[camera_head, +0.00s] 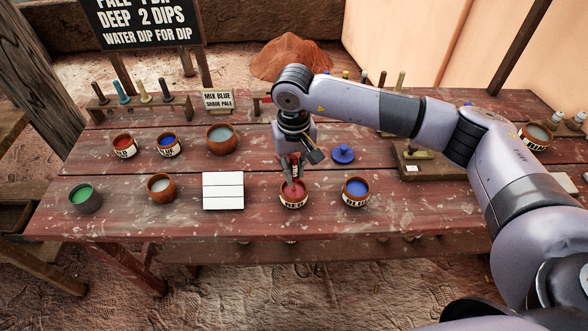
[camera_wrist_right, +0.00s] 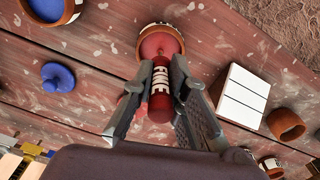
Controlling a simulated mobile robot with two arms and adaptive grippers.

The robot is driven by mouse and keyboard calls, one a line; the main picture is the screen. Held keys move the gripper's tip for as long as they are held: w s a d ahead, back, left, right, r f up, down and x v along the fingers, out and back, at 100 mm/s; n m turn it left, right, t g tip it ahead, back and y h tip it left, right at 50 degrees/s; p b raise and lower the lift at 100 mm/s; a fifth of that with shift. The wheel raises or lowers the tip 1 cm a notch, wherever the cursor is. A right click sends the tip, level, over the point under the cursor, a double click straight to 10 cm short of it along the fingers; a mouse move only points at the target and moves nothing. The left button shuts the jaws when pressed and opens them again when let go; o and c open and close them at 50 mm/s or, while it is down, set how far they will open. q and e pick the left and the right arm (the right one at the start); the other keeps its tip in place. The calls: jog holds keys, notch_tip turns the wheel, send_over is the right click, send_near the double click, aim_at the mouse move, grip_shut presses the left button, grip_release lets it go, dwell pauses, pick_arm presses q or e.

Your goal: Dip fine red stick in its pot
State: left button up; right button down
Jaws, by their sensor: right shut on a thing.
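My right gripper (camera_head: 291,168) comes down from above and is shut on the fine red stick. In the right wrist view the gripper (camera_wrist_right: 158,95) has a finger on each side of the red stick (camera_wrist_right: 160,105), which carries a white label band. The red pot (camera_head: 293,202), clay with a white label and red paint inside, stands at the front of the table right under the gripper. It also shows in the right wrist view (camera_wrist_right: 160,36). The stick's far end overlaps the pot's mouth; I cannot tell how deep it sits. My left gripper is not in view.
A blue pot (camera_head: 356,193) stands close to the right and a white panelled tile (camera_head: 223,191) to the left. A blue lidded piece (camera_head: 343,154) lies behind. Several other pots and a stick rack (camera_head: 143,108) are at the left. Bare planks (camera_head: 250,226) run along the front edge.

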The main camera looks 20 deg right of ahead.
aim_at(294, 157)
jog(key=shift+r+p, duration=0.85)
jog(key=shift+r, duration=2.1)
